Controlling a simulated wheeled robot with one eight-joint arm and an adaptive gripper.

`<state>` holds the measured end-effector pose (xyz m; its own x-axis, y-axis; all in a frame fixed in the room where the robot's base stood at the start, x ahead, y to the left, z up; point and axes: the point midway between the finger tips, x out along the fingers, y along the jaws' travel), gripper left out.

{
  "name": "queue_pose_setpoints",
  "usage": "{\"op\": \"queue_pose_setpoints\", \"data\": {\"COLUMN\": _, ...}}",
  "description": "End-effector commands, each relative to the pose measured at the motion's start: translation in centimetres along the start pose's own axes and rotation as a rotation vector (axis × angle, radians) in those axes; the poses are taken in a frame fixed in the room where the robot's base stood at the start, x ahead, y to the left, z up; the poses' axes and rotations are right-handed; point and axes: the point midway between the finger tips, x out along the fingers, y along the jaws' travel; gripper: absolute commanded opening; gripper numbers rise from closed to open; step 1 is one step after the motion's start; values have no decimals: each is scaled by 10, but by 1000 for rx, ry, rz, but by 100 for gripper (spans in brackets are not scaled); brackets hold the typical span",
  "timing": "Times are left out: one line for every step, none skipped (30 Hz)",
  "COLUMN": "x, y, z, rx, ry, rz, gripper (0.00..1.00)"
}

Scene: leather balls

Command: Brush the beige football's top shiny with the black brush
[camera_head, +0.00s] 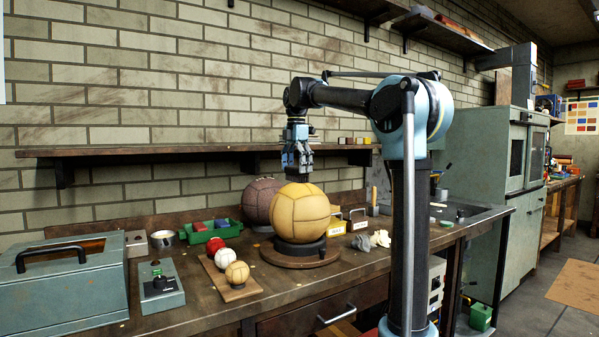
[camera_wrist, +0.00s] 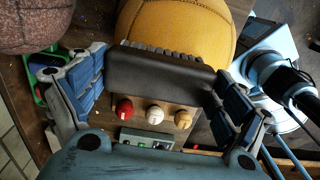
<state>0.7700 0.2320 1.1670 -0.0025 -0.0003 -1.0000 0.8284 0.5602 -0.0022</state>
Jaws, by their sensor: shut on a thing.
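The beige football (camera_head: 300,212) looks tan-yellow with dark seams and rests on a dark ring on a round wooden stand (camera_head: 297,255). It fills the top middle of the wrist view (camera_wrist: 185,28). My gripper (camera_head: 298,168) is directly above the ball's top, pointing down. In the wrist view my gripper (camera_wrist: 160,78) is shut on the black brush (camera_wrist: 158,82), with a finger at each end. The brush's bristle edge borders the ball in that view; whether it touches I cannot tell. The brush is hard to make out in the head view.
A dark brown ball (camera_head: 262,199) stands behind the football. A board with small red, white and tan balls (camera_head: 237,274) lies in front left. A green tray (camera_head: 211,231), a control box (camera_head: 160,286) and a blue-green case (camera_head: 65,285) are further left. A shelf (camera_head: 200,149) runs behind.

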Motion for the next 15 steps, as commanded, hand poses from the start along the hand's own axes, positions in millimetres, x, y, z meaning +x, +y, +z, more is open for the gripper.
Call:
{"op": "queue_pose_setpoints", "data": {"x": 0, "y": -2, "z": 0, "rx": 0, "ry": 0, "rz": 0, "gripper": 72}}
{"op": "queue_pose_setpoints", "data": {"x": 0, "y": -3, "z": 0, "rx": 0, "ry": 0, "rz": 0, "gripper": 72}}
{"op": "queue_pose_setpoints", "data": {"x": 0, "y": -5, "z": 0, "rx": 0, "ry": 0, "rz": 0, "gripper": 72}}
{"op": "queue_pose_setpoints", "data": {"x": 0, "y": -7, "z": 0, "rx": 0, "ry": 0, "rz": 0, "gripper": 72}}
{"op": "queue_pose_setpoints", "data": {"x": 0, "y": -9, "z": 0, "rx": 0, "ry": 0, "rz": 0, "gripper": 72}}
{"op": "queue_pose_setpoints", "data": {"x": 0, "y": -12, "z": 0, "rx": 0, "ry": 0, "rz": 0, "gripper": 72}}
{"op": "queue_pose_setpoints", "data": {"x": 0, "y": -14, "z": 0, "rx": 0, "ry": 0, "rz": 0, "gripper": 72}}
{"op": "queue_pose_setpoints", "data": {"x": 0, "y": -17, "z": 0, "rx": 0, "ry": 0, "rz": 0, "gripper": 72}}
{"op": "queue_pose_setpoints", "data": {"x": 0, "y": -20, "z": 0, "rx": 0, "ry": 0, "rz": 0, "gripper": 72}}
{"op": "queue_pose_setpoints", "data": {"x": 0, "y": -23, "z": 0, "rx": 0, "ry": 0, "rz": 0, "gripper": 72}}
{"op": "queue_pose_setpoints", "data": {"x": 0, "y": -25, "z": 0, "rx": 0, "ry": 0, "rz": 0, "gripper": 72}}
{"op": "queue_pose_setpoints", "data": {"x": 0, "y": -28, "z": 0, "rx": 0, "ry": 0, "rz": 0, "gripper": 72}}
{"op": "queue_pose_setpoints", "data": {"x": 0, "y": -31, "z": 0, "rx": 1, "ry": 0, "rz": 0, "gripper": 72}}
{"op": "queue_pose_setpoints", "data": {"x": 0, "y": -33, "z": 0, "rx": 1, "ry": 0, "rz": 0, "gripper": 72}}
{"op": "queue_pose_setpoints", "data": {"x": 0, "y": -36, "z": 0, "rx": 1, "ry": 0, "rz": 0, "gripper": 72}}
